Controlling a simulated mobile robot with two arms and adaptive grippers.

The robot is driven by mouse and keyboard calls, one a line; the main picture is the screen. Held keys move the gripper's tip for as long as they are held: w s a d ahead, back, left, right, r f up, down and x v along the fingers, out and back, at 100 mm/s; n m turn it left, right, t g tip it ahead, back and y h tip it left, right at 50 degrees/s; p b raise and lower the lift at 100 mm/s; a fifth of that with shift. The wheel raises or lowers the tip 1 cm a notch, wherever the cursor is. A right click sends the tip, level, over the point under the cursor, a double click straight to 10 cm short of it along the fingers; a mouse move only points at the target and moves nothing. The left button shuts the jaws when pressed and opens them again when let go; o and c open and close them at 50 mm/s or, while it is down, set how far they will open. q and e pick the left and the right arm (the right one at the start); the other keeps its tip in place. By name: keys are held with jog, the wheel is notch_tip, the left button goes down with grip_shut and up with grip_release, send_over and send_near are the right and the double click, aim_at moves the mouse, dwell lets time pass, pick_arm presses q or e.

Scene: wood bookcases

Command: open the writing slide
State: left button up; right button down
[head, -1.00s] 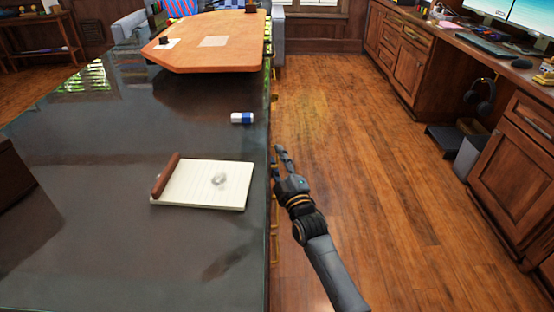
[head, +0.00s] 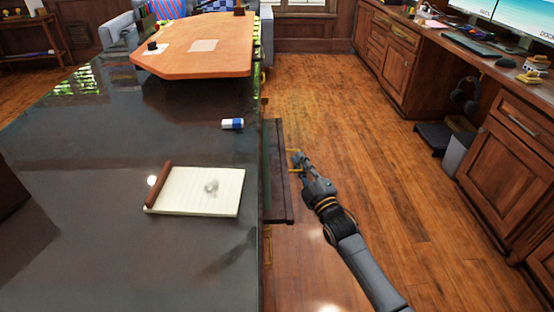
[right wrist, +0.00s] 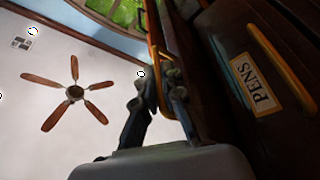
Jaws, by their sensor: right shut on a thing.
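The writing slide (head: 280,190) is a dark wooden panel that sticks out from the right side of the dark desk (head: 90,230) in the head view. A brass handle (head: 294,151) is on its outer edge. My right gripper (head: 299,161) is shut on this handle, its arm coming from the lower right. In the right wrist view my gripper's fingers (right wrist: 156,88) are around the brass handle (right wrist: 154,55). The fingers hide part of the handle. My left gripper is not in view.
A notepad (head: 205,195) and a blue and white eraser (head: 232,124) lie on the desk top. A drawer front labelled PENS (right wrist: 255,82) is close beside the gripper. The wooden floor (head: 385,175) is clear between the desk and the cabinets (head: 490,165) at right.

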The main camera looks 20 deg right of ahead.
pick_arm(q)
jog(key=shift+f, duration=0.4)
pick_arm(e)
jog(key=s+d, duration=0.3)
jog(key=d, duration=0.7)
jog(key=s+d, duration=0.3)
jog(key=d, duration=0.8)
jog(key=shift+d, duration=0.2)
jog(key=shift+f, duration=0.1)
jog(key=c, duration=1.5)
grip_release()
jog(key=shift+s, duration=0.1)
jog(key=shift+o, duration=0.2)
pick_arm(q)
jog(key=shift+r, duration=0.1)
pick_arm(e)
jog(key=v, duration=1.2)
